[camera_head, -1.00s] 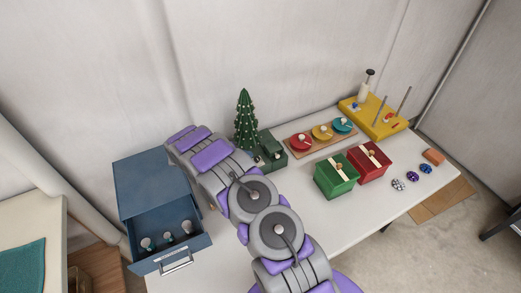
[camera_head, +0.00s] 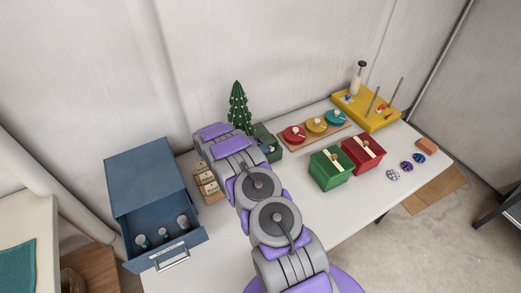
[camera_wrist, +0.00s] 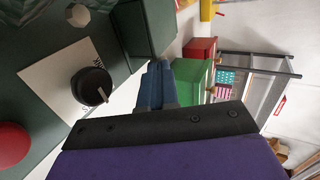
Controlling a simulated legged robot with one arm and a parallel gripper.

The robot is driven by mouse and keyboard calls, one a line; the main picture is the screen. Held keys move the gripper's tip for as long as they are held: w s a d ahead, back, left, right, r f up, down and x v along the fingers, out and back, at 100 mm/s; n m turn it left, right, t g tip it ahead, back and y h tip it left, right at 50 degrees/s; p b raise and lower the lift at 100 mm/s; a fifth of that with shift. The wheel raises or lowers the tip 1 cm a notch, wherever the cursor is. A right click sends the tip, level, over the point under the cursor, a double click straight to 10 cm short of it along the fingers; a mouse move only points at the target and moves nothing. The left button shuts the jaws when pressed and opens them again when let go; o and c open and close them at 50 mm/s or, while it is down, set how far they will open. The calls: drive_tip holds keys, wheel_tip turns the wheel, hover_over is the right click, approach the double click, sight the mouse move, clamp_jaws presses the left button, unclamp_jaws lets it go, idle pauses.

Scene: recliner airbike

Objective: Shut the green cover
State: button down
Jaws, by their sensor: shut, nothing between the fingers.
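A dark green case (camera_head: 267,141) stands by the small tree, partly behind my arm. In the wrist view the dark green panel (camera_wrist: 140,28) fills the upper left, with a black knob on a pale plate and a red button. I cannot tell which part of it is a cover, or how far any cover is open. A brighter green box (camera_head: 328,170) with a pale strip and knob on top sits further right; its side also shows in the wrist view (camera_wrist: 192,76). My gripper (camera_wrist: 157,68) is shut and empty beside the dark green panel. My arm hides it in the head view.
A red box (camera_head: 363,153) adjoins the green box. Coloured discs on a wooden board (camera_head: 325,134) and a yellow base with posts (camera_head: 372,113) stand behind. A blue cabinet (camera_head: 147,176) has its drawer open at left. The table front is largely clear.

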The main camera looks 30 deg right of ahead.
drive_tip(key=shift+a, duration=0.15)
drive_tip(key=shift+d+f, duration=0.25)
drive_tip(key=shift+d, duration=0.15)
drive_tip(key=shift+f+h, duration=0.3)
drive_tip(key=shift+h, duration=0.1)
drive_tip(key=shift+a+r, duration=0.15)
drive_tip(key=shift+r, duration=0.05)
drive_tip(key=shift+r, duration=0.1)
